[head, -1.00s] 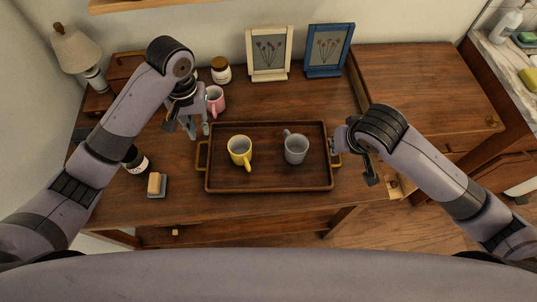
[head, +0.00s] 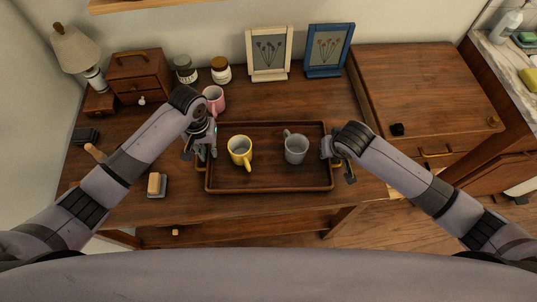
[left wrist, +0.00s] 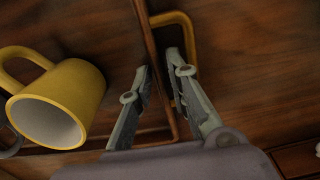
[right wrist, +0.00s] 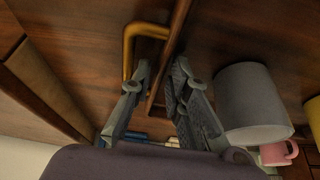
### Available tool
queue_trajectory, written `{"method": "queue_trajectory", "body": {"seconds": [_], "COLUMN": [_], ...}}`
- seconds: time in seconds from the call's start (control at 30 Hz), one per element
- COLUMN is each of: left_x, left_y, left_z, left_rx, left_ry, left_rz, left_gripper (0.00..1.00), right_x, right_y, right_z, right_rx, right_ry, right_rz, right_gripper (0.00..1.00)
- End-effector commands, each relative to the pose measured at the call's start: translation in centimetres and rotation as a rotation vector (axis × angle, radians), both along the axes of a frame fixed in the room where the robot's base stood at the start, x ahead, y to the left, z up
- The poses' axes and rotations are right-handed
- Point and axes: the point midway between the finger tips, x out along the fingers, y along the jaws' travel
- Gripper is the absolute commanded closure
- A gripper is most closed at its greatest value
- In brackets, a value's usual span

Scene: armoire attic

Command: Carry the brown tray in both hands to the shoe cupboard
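The brown tray (head: 268,187) lies on the wooden desk, holding a yellow mug (head: 240,150) and a grey mug (head: 296,148). My left gripper (head: 203,153) is at its left end. In the left wrist view its open fingers (left wrist: 160,75) straddle the tray wall (left wrist: 152,45), one overlapping the brass handle (left wrist: 188,30). My right gripper (head: 335,150) is at the right end. In the right wrist view its fingers (right wrist: 161,72) stand apart on either side of the wall, beside the other handle (right wrist: 130,45). I cannot tell which furniture is the shoe cupboard.
Behind the tray stand a pink mug (head: 214,98), jars (head: 221,70) and two picture frames (head: 270,55).

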Motion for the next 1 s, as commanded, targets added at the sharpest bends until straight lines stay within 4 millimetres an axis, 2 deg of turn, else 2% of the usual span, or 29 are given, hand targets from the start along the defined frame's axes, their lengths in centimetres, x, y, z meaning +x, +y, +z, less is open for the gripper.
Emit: {"method": "queue_trajectory", "body": {"seconds": [0.13,0.37,1.0], "left_x": [-0.01,0.01,0.04], "left_y": [-0.02,-0.02,0.02], "left_z": [0.02,0.05,0.1], "left_rx": [0.0,0.0,0.0], "left_ry": [0.0,0.0,-0.001], "left_rz": [0.0,0.0,0.0], "left_gripper": [0.85,1.0,1.0], "right_x": [-0.01,-0.02,-0.04], "right_y": [0.01,0.01,-0.02], "right_z": [0.02,0.03,0.03], "right_rx": [0.0,0.0,0.0], "right_ry": [0.0,0.0,0.001], "right_rz": [0.0,0.0,0.0], "right_gripper": [0.85,1.0,1.0]}}
